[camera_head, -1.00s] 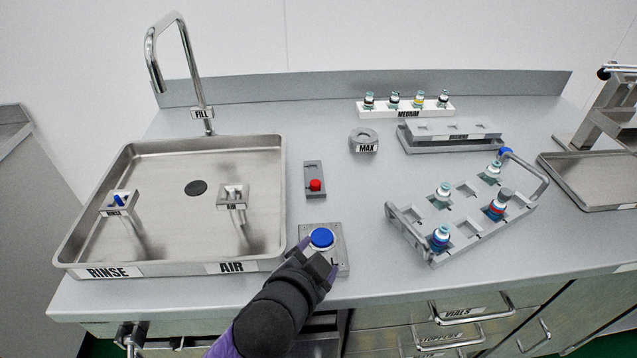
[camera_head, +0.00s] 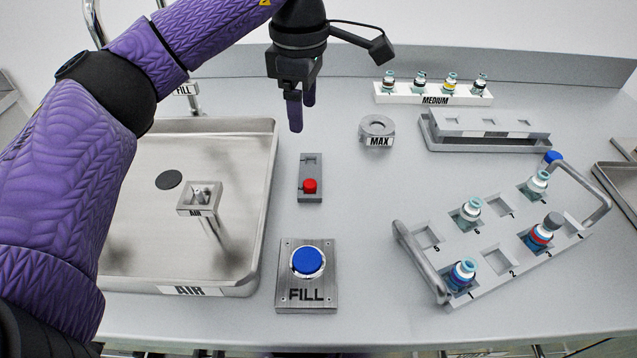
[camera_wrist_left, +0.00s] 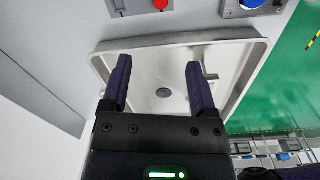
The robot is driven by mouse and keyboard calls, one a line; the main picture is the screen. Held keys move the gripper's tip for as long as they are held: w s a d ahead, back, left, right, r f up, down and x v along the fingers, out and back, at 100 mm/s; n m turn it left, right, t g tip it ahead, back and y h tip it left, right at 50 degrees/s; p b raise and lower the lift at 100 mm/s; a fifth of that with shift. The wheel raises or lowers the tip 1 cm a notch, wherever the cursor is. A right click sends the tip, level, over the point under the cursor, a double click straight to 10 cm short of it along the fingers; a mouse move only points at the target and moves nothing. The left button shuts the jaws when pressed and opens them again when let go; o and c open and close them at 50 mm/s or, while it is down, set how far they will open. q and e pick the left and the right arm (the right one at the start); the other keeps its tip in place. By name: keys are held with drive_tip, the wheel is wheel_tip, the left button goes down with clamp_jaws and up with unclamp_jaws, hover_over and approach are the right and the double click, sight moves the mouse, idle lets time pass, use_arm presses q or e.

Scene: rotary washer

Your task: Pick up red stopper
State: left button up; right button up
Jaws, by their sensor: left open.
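The red stopper (camera_head: 310,186) sits at the near end of a small grey holder (camera_head: 310,164) on the counter, between the sink and the round MAX piece. In the left wrist view the red stopper (camera_wrist_left: 160,4) shows at the top edge, partly cut off. My left gripper (camera_head: 302,112) is open and empty, fingers pointing down, above the counter just behind the holder in the head view. In the left wrist view its two fingers (camera_wrist_left: 158,90) are apart with the sink behind them. My right gripper is not in view.
The blue FILL button (camera_head: 307,261) is in front of the holder. The sink (camera_head: 190,270) with the AIR post (camera_head: 200,197) is at left. A vial rack (camera_head: 500,232) stands at right. The MAX piece (camera_head: 377,130) and white MEDIUM rack (camera_head: 432,96) are behind.

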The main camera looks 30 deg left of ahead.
use_arm(q)
drive_tip(key=b, duration=0.3)
hover_over(310, 183)
drive_tip(key=f, duration=0.7)
drive_tip(key=shift+s+a, duration=0.1)
drive_tip(key=shift+s, duration=0.15)
drive_tip(key=f+b, duration=0.1)
drive_tip(key=f, duration=0.2)
drive_tip(key=f+b, duration=0.2)
drive_tip(key=f, duration=0.1)
drive_tip(key=f+b, duration=0.1)
drive_tip(key=f, duration=0.1)
drive_tip(key=shift+w+f, duration=0.25)
drive_tip(key=shift+f, duration=0.15)
drive_tip(key=shift+r, duration=0.15)
drive_tip(key=shift+c, duration=1)
drive_tip(key=c, duration=0.7)
clamp_jaws()
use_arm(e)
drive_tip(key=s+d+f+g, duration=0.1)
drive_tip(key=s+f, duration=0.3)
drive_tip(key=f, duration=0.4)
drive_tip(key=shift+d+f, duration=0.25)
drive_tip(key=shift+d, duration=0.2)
